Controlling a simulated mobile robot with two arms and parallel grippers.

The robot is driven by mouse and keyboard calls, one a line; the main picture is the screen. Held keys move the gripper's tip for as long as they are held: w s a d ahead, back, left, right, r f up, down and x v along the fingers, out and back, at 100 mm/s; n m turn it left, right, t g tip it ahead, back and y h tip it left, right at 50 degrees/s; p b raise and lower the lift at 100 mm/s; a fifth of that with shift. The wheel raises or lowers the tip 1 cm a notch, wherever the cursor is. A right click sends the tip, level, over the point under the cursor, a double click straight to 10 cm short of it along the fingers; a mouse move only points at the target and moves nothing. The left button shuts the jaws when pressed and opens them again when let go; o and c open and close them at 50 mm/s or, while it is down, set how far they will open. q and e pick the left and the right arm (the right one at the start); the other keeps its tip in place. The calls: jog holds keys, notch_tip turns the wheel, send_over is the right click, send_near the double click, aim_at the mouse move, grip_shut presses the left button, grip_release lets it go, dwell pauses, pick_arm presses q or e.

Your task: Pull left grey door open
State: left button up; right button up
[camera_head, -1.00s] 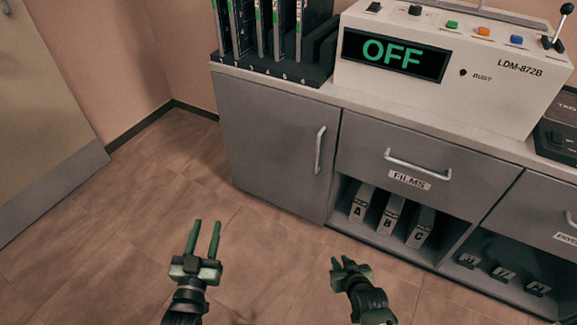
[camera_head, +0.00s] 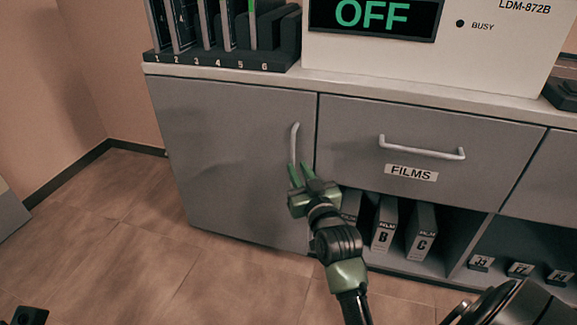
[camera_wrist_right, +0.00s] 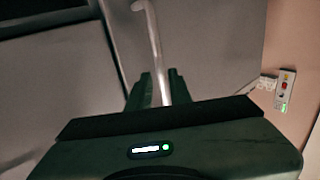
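The left grey door (camera_head: 235,150) is the plain cabinet front left of the films drawer. It sits flush with the cabinet front and looks shut. Its pale upright handle (camera_head: 294,145) is near the right edge. My right gripper (camera_head: 300,171) is at the handle's lower part. In the right wrist view the handle (camera_wrist_right: 150,45) runs down between its two fingers (camera_wrist_right: 162,88). They look closed on it, with little or no gap. The handle's lower end is hidden by the gripper. A dark piece of my left gripper (camera_head: 30,315) shows at the bottom left corner; its fingers are not visible.
Right of the door is the films drawer (camera_head: 385,155) with a horizontal handle, above an open shelf with binders (camera_head: 420,230). On the counter stand a slotted rack (camera_head: 240,52) and a machine reading OFF (camera_head: 480,55). The floor (camera_head: 130,235) left and front is clear.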

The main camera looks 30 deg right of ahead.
aim_at(294, 162)
jog(key=b+x, duration=0.1)
jog(key=x, duration=0.4)
jog(key=shift+b, duration=0.35)
grip_shut()
jog(key=shift+f, duration=0.1)
dwell(1.0)
